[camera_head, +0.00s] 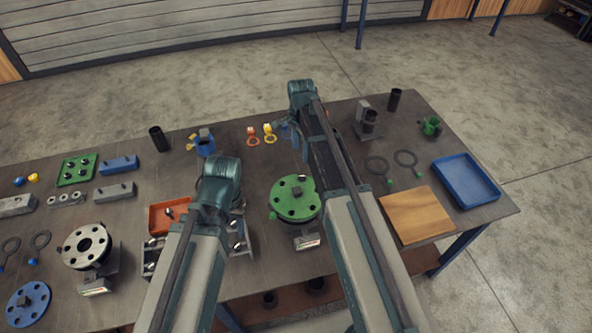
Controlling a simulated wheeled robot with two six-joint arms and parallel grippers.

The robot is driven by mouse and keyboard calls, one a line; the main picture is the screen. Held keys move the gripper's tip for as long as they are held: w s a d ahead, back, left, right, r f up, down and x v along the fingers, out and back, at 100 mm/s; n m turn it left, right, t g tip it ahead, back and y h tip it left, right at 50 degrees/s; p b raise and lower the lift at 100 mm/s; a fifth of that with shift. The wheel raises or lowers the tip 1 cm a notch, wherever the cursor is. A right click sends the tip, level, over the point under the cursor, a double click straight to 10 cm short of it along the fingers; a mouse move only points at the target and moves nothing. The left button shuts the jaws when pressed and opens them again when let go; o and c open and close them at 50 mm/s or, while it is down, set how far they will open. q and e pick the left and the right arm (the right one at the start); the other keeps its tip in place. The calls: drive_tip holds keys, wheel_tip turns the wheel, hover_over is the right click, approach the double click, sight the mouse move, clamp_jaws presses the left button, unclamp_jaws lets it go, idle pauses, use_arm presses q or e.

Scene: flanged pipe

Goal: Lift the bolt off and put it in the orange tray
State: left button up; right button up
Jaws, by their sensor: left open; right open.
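The green flange (294,203) sits on a stand, with dark holes around its rim and a dark block at its centre. A small pale piece (304,177) at its far edge may be the bolt, but it is too small to tell. The orange tray (158,222) lies left of the flange, partly behind my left arm, with a small dark piece in it. My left gripper (236,207) is beside the tray's right side, its fingers mostly hidden by my wrist. I see nothing held.
Metal holders (152,258) with bolts flank my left arm. A pale flange (86,246) and a blue disc (28,304) are at left. A wooden board (416,214) and a blue tray (465,181) are at right. Black cups and rings stand or lie toward the back.

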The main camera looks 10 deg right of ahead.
drive_tip(key=b, duration=0.9)
hover_over(300, 176)
drive_tip(key=f, duration=0.8)
drive_tip(key=shift+s+a+f, duration=0.1)
drive_tip(key=shift+s+f, duration=0.3)
drive_tip(key=f+b, duration=0.5)
drive_tip(key=shift+w+f, duration=0.1)
drive_tip(key=shift+w, duration=0.2)
clamp_jaws()
